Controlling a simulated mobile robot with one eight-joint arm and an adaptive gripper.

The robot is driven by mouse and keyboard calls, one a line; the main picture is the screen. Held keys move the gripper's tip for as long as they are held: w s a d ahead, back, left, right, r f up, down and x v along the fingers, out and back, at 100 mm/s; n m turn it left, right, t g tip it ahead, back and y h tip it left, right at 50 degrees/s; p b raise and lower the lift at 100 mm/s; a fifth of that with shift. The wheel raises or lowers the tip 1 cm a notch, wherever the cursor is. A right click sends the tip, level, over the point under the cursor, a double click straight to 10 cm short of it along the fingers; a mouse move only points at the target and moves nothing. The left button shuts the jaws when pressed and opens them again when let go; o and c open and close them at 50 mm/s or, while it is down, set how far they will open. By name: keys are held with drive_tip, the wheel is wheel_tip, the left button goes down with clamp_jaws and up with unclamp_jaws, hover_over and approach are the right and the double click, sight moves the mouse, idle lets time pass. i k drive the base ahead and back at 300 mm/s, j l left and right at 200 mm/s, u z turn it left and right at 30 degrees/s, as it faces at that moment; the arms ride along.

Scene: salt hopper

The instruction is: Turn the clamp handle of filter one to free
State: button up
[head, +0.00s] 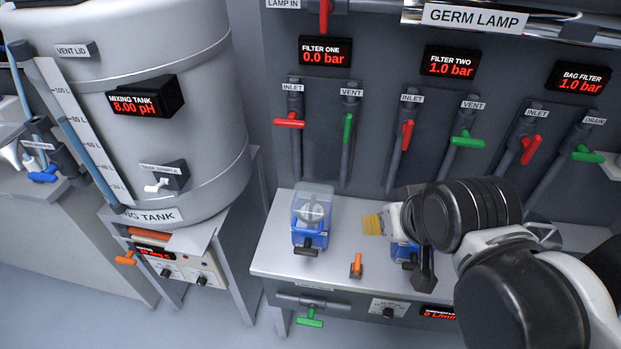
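Under the FILTER ONE display (325,51), which reads 0.0 bar, a filter housing (313,205) with a clear cup and blue base stands on the grey bench. Its black clamp handle (306,248) sticks out at the front of the base. The handle's exact setting is hard to read from here. My gripper (422,272) is at the right, apart from this handle, in front of a second blue base (402,250) that it and my arm partly hide. Its fingers are dark and seen end-on, so their opening and any contact there do not show.
An orange handle (356,266) stands between the two blue bases. A yellow piece (373,225) lies behind it. Red inlet (289,123) and green vent (347,128) levers hang above filter one. The mixing tank (190,150) stands left.

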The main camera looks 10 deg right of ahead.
sight(305, 251)
drive_tip(key=k+l, duration=0.25)
drive_tip(key=k, duration=0.15)
drive_tip(key=k+l, duration=0.25)
drive_tip(key=k, duration=0.15)
drive_tip(key=k+l, duration=0.25)
drive_tip(key=k, duration=0.15)
drive_tip(key=u, duration=0.05)
